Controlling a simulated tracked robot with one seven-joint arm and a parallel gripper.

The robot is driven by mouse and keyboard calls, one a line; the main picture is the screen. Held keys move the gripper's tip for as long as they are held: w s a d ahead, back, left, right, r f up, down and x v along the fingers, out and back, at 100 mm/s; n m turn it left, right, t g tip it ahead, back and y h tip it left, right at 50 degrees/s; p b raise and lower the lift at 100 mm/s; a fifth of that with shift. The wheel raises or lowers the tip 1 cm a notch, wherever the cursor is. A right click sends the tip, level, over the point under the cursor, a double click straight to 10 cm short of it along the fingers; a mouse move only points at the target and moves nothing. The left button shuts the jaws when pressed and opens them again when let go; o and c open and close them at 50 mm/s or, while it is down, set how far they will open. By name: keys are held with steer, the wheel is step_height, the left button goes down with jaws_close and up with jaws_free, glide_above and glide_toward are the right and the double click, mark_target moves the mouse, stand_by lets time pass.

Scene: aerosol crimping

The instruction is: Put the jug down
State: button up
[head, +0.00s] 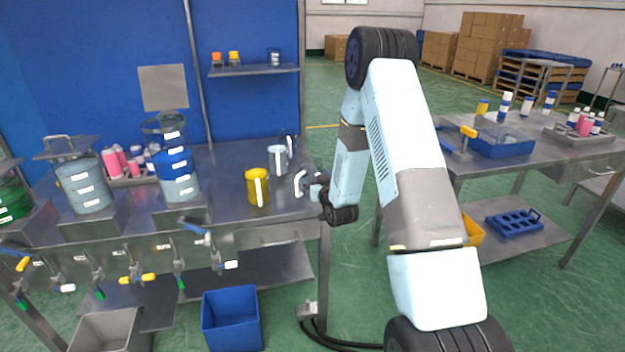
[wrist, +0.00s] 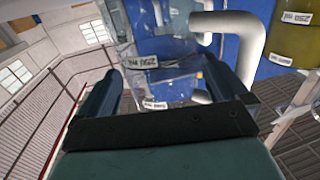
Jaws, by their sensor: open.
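Several jugs stand on the left metal bench: a yellow one (head: 257,188), a clear one (head: 278,161) behind it and a dark blue one (head: 289,143) at the back. My gripper (head: 312,186) is at the bench's right end, right of the yellow jug. A white curved handle (head: 300,182) shows beside its fingers. In the wrist view my gripper (wrist: 165,80) is open, and a clear labelled vessel (wrist: 155,60) shows between and beyond its fingers. A thick white handle (wrist: 252,40) shows at the right finger. I cannot tell whether the fingers touch anything.
Left of the jugs, a blue-filled vessel (head: 176,175) and a grey one (head: 84,185) stand on metal stands. Valves with coloured levers line the bench front. A blue bin (head: 232,318) stands below. Another bench (head: 545,140) is at right.

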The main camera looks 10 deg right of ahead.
steer(key=s+d, duration=0.2)
steer(key=s, duration=1)
steer(key=s+r+g+h, duration=0.1)
steer(key=s+r+g, duration=0.2)
steer(key=r, duration=0.7)
steer(key=s+r+g+h, duration=0.2)
steer(key=s+r+g, duration=0.1)
steer(key=r, duration=0.6)
steer(key=s+r+g, duration=0.3)
steer(key=s+r, duration=0.2)
steer(key=s, duration=0.9)
steer(key=s+a+r+m+g, duration=0.1)
steer(key=s+r+g, duration=0.2)
steer(key=s, duration=1.1)
step_height(320, 180, up, 2)
steer(key=shift+s+a+r+m, duration=0.15)
steer(key=shift+s+r+m, duration=0.05)
steer(key=shift+r+m, duration=0.1)
